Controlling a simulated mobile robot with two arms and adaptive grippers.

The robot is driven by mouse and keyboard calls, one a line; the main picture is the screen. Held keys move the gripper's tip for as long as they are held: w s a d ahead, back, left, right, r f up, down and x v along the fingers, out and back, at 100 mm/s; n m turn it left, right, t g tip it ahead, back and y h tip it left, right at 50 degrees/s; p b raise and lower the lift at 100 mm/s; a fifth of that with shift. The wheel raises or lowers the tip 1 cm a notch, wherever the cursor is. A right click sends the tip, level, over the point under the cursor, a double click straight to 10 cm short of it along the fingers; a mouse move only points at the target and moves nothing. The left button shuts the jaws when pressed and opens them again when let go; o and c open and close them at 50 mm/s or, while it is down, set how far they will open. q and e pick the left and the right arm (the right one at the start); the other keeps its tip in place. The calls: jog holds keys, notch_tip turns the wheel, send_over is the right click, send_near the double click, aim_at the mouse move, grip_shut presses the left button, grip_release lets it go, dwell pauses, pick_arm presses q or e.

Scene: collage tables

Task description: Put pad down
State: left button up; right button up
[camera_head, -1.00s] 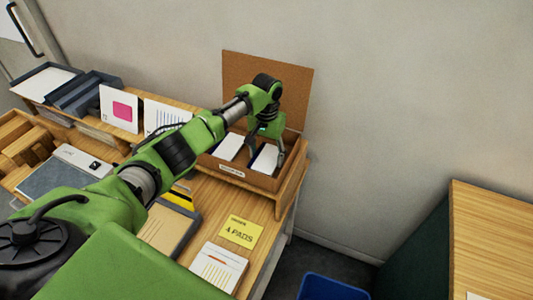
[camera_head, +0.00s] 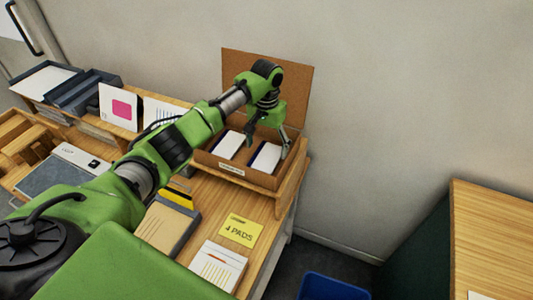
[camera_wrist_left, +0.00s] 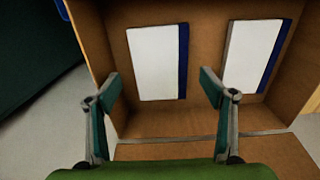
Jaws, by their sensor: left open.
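Two white pads with dark blue edges lie in an open brown box: the left pad (camera_head: 229,146) and the right pad (camera_head: 265,157) in the head view. The box (camera_head: 255,180) stands on the raised shelf at the back, its lid (camera_head: 295,90) upright against the wall. My left gripper (camera_head: 269,141) is open and empty above the right pad. In the left wrist view, the open fingers (camera_wrist_left: 160,82) are apart from both pads, one pad (camera_wrist_left: 155,62) between them and the other (camera_wrist_left: 253,55) to the right. My right gripper is not in view.
A yellow note (camera_head: 240,231) reading "4 PADS" and a white pad (camera_head: 216,268) lie on the desk in front. Trays (camera_head: 85,92) and cards (camera_head: 119,108) stand left of the box. A blue bin (camera_head: 330,288) is on the floor at right.

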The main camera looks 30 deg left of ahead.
aim_at(267, 157)
pick_arm(q)
notch_tip(267, 157, up, 9)
jog(key=b, duration=0.1)
jog(key=shift+b, duration=0.35)
jog(key=shift+f, duration=0.15)
